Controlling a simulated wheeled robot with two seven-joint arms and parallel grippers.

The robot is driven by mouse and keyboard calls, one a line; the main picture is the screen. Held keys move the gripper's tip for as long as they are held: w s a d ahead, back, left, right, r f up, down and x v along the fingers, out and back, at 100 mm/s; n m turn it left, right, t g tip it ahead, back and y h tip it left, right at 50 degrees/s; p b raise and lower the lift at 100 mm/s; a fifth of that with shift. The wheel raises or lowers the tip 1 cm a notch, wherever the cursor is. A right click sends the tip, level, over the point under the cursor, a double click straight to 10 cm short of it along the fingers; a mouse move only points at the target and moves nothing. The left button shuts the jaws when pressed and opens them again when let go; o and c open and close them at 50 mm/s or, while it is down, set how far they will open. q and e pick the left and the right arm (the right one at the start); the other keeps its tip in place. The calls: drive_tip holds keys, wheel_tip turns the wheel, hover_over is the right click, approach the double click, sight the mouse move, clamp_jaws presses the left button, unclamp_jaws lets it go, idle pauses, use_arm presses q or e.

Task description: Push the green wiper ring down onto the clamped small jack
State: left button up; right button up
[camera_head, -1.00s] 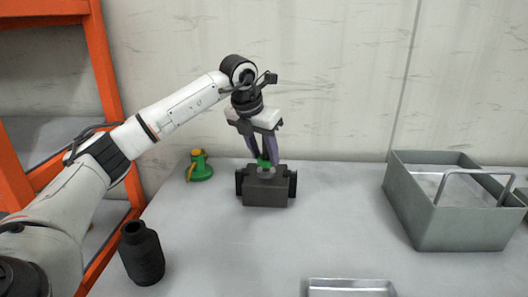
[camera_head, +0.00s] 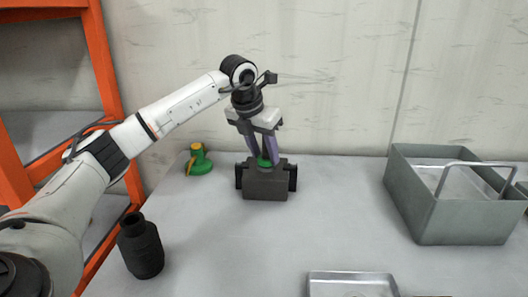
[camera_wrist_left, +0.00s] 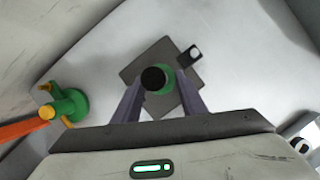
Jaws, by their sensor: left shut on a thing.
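A dark grey clamp block (camera_head: 266,184) with black side jaws stands on the table; it shows as a tilted square in the wrist view (camera_wrist_left: 135,67). The green ring (camera_head: 264,162) is at its top, between the fingers of my left gripper (camera_head: 263,158). In the wrist view the green ring (camera_wrist_left: 166,91) shows around a dark round top (camera_wrist_left: 153,78), with a finger on each side. My left gripper is shut on the ring and points down. The small jack's body is mostly hidden by clamp and fingers. My right gripper is not in view.
A green jack with a yellow top (camera_head: 199,161) stands left of the clamp. A black bottle-shaped thing (camera_head: 141,247) stands at the front left. A grey metal bin (camera_head: 460,222) is at the right, a shallow tray (camera_head: 350,277) at the front. An orange shelf frame (camera_head: 110,90) borders the left.

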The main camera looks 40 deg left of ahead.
use_arm(q)
drive_tip(key=shift+f, duration=0.3)
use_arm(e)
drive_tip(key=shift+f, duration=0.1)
use_arm(q)
drive_tip(key=o, duration=1.1)
drive_tip(key=v, duration=1)
drive_tip(key=shift+r, duration=0.2)
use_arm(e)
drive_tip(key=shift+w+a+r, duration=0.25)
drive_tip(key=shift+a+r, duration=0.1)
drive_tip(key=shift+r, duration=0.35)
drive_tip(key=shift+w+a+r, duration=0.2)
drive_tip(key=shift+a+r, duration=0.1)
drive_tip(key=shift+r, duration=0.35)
